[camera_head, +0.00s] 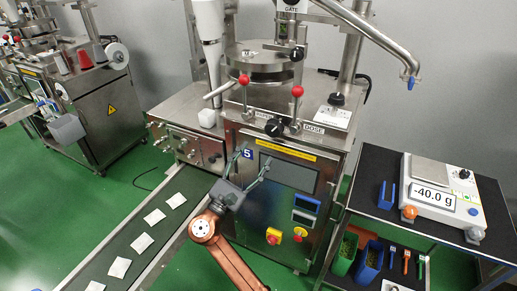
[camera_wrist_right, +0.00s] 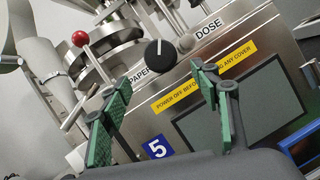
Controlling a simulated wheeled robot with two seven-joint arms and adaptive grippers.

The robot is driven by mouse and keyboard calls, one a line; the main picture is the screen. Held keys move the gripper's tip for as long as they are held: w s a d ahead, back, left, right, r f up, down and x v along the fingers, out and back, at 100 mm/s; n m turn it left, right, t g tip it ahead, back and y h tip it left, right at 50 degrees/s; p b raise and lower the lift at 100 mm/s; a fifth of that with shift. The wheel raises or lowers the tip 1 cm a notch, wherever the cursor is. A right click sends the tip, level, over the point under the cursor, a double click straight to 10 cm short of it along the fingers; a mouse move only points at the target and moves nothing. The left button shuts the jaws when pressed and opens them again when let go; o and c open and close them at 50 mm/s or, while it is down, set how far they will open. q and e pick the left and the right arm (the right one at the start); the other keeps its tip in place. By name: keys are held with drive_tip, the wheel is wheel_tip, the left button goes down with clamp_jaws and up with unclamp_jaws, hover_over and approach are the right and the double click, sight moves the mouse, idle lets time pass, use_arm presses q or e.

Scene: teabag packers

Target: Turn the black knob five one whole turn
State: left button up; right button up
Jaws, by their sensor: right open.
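The black knob (camera_head: 274,127) sits on the front of machine five, between the PAPER and DOSE labels, above a yellow warning strip. In the right wrist view the black knob (camera_wrist_right: 159,55) shows a pale pointer line near its top. My right gripper (camera_head: 254,166) is in front of the machine, below the knob and apart from it. In the right wrist view its green-padded fingers (camera_wrist_right: 160,76) are spread, with the knob beyond and between their tips. Nothing is between the fingers. My left gripper is not in view.
Red-ball levers (camera_head: 296,91) stand close to the knob. A grey screen (camera_head: 288,174) and a blue 5 label (camera_head: 247,154) lie below it. A conveyor (camera_head: 119,240) with several teabags runs at left. A scale (camera_head: 440,190) stands on the black table at right.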

sight(272, 130)
drive_tip(key=w+d+r+n+y+p, duration=0.1)
drive_tip(key=w+d+n+p, duration=0.1)
drive_tip(key=w+d+r+n+g+y+p, duration=0.1)
drive_tip(key=w+n+y+p, duration=0.1)
drive_tip(key=n, duration=0.1)
drive_tip(key=w+d+r+n+y+p, duration=0.1)
drive_tip(key=w+d+r+n+p, duration=0.1)
drive_tip(key=shift+w+d+r+n+g+y, duration=0.1)
drive_tip(key=shift+w+d+n+g+y, duration=0.2)
drive_tip(key=shift+w+g, duration=0.1)
drive_tip(key=shift+w+d, duration=0.25)
drive_tip(key=shift+w, duration=0.2)
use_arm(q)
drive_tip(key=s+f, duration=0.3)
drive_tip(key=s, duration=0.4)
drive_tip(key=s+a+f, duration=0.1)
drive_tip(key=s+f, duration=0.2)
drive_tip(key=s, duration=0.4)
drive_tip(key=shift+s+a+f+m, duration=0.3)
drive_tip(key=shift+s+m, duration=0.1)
use_arm(e)
drive_tip(key=shift+r, duration=0.15)
drive_tip(key=shift+c, duration=0.7)
drive_tip(key=c, duration=1)
